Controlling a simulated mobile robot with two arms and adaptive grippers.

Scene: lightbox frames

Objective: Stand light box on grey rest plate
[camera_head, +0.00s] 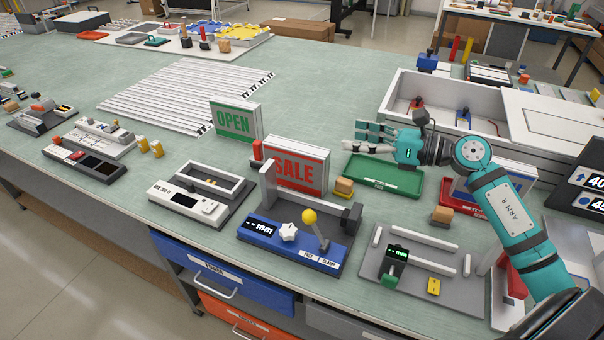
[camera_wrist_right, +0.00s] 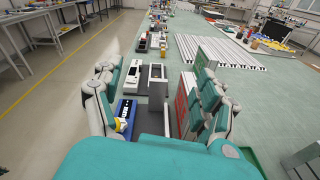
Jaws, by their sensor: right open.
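A light box with a green OPEN face (camera_head: 233,121) stands upright behind a white device. A second light box with a red SALE face (camera_head: 298,167) stands upright to its right. My right gripper (camera_head: 356,138) is above the bench, right of the SALE box and over the back edge of the green tray. Its fingers are spread and empty, and they show apart in the wrist view (camera_wrist_right: 158,90). A grey plate (camera_head: 380,280) with white bars lies at the front right. I cannot tell whether it is the rest plate. My left gripper is out of view.
A blue measuring device (camera_head: 262,230) with a yellow-knobbed lever stands in front of the SALE box. A white device (camera_head: 188,203) is to its left. A green tray (camera_head: 405,185) lies below my right gripper. Slatted white strips (camera_head: 165,95) lie behind. A large white crate (camera_head: 398,92) stands back right.

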